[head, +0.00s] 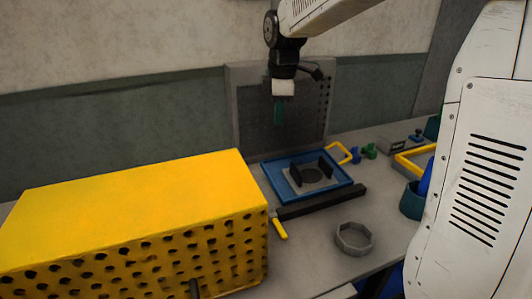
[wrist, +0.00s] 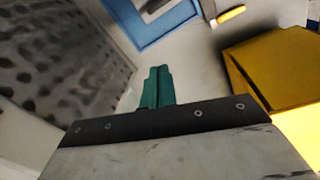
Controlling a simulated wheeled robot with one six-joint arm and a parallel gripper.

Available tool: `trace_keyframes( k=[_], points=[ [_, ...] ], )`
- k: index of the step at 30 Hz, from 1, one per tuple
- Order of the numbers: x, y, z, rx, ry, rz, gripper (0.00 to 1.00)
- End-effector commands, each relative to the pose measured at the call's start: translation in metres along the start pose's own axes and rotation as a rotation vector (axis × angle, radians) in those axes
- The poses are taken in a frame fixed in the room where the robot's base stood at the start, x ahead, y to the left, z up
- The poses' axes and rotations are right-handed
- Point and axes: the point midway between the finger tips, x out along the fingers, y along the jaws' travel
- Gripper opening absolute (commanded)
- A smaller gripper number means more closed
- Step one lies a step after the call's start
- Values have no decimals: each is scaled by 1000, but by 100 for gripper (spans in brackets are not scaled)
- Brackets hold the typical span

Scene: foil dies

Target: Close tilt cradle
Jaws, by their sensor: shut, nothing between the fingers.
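A blue tray-like frame (head: 268,173) with a grey plate (head: 292,183) and two upright black pieces (head: 326,165) lies on the bench; it looks like the tilt cradle, but I cannot be sure. Its angle is hard to judge. A corner of the blue frame shows at the top of the wrist view (wrist: 150,38). My gripper (head: 278,112), with green fingers, hangs above and behind the blue frame, in front of the grey perforated panel. In the wrist view the green fingers (wrist: 157,88) are together, with nothing between them. My gripper appears apart from the frame.
A large yellow perforated box (head: 130,200) fills the left. A grey perforated panel (head: 245,115) stands behind. A dark bar (head: 322,202), a yellow-handled tool (head: 279,229) and a grey octagonal ring (head: 354,238) lie in front. A yellow loop (head: 348,153) and a teal cup (head: 411,203) are right.

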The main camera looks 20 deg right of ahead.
Motion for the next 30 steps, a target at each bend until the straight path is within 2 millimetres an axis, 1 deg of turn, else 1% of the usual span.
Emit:
trace_keyframes(
  k=[1,3,6,9,14,17,24,30],
  points=[
    [13,20,-5,-67,-1,-5,0],
    [26,42,-11,-160,0,-3,0],
    [40,62,-16,-255,0,-2,0],
    [49,74,-19,-309,1,0,0],
    [62,77,-20,-332,1,-1,0],
    [78,76,-20,-331,0,-3,0],
    [130,76,-20,-330,0,-4,0],
    [167,76,-20,-329,0,-2,0]
  ],
)
